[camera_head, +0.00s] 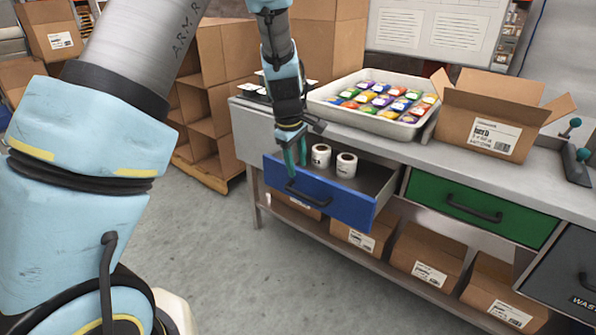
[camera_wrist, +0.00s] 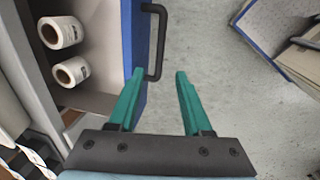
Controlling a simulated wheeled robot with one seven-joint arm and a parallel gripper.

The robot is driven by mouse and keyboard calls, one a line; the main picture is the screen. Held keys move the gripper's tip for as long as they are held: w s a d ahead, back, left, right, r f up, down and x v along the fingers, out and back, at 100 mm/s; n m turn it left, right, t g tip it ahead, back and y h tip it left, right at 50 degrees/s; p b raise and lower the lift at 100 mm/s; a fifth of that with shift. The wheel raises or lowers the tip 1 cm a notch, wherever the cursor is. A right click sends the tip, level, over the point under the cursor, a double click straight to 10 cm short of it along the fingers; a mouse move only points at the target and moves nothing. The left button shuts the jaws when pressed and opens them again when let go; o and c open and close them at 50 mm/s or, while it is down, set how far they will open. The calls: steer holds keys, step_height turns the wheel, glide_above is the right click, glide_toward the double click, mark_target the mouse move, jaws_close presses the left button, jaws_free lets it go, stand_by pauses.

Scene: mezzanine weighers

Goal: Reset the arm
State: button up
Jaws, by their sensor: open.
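My gripper (camera_head: 296,166) hangs fingers-down at the front of the open blue drawer (camera_head: 325,203). The drawer is pulled out and holds two white label rolls (camera_head: 333,160), also visible in the wrist view (camera_wrist: 65,52). In the head view the handle (camera_head: 303,197) is just below the fingertips.
A white tray (camera_head: 420,123) of colourful packets and an open cardboard box (camera_head: 470,125) stand on the bench. A shut green drawer (camera_head: 490,209) is to the right. Boxes (camera_head: 425,252) fill the lower shelf. The floor (camera_head: 225,265) in front is clear.

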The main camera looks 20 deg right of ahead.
stand_by(0.4)
steer(key=a+r+m, duration=0.1)
steer(key=a+r, duration=0.2)
steer(key=a, duration=0.6)
steer(key=a+r+m, duration=0.2)
steer(key=a, duration=0.7)
steer(key=s+a+r+m+y, duration=0.1)
steer(key=s+a+m, duration=0.1)
steer(key=s+a, duration=0.3)
steer(key=s+a+r+m, duration=0.2)
steer(key=s+a, duration=0.3)
steer(key=a, duration=0.6)
steer(key=shift+a+r+t+y, duration=0.2)
steer(key=shift+t+y, duration=0.1)
steer(key=shift+y, duration=0.1)
steer(key=shift+d, duration=0.1)
